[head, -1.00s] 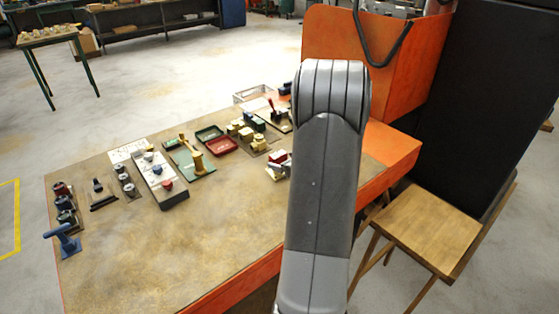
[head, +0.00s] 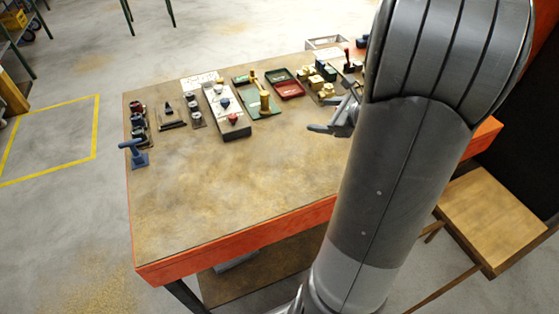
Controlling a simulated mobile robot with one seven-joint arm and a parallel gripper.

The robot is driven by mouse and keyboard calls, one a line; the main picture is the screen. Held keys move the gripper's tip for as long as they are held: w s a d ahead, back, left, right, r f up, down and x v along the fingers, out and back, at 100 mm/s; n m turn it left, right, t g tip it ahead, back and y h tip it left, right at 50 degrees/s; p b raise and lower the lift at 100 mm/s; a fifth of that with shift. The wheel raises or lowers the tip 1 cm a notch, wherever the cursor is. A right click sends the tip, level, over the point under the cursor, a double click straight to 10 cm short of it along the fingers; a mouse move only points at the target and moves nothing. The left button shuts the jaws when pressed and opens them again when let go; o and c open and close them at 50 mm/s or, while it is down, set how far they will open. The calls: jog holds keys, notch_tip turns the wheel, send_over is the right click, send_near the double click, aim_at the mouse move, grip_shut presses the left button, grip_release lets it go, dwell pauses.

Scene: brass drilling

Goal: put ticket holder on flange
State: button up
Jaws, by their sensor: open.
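My gripper (head: 326,117) shows partly from behind my arm, above the right part of the workbench, with its fingers to the left. It is open and nothing shows between the fingers. A blue T-shaped stand (head: 135,153) stands upright at the bench's left edge, well apart from the gripper; I cannot tell if it is the ticket holder. Several brass-coloured blocks (head: 318,82) sit together at the back right. I cannot make out which piece is the flange. My arm hides part of the bench's right side.
The workbench (head: 215,200) is clear across its front half. Along its back are dark cylinders (head: 138,120), a grey board with knobs (head: 228,112), a green plate with a brass post (head: 264,100) and a red tray (head: 289,90). A wooden stool (head: 490,215) stands at right.

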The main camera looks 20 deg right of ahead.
jog(key=s+a+r+n+g+y, duration=0.1)
jog(key=s+a+r+n+g, duration=0.25)
jog(key=a+n, duration=0.5)
jog(key=s+a+r+n+g, duration=0.25)
jog(key=s+a+n, duration=0.3)
jog(key=a, duration=0.55)
jog(key=s+a+r+n+h, duration=0.3)
jog(key=s+n+h, duration=0.2)
jog(key=s+n, duration=0.4)
jog(key=shift+s+n+h, duration=0.3)
jog(key=shift+s+n, duration=0.05)
jog(key=shift+n, duration=1.85)
jog(key=shift+r, duration=0.1)
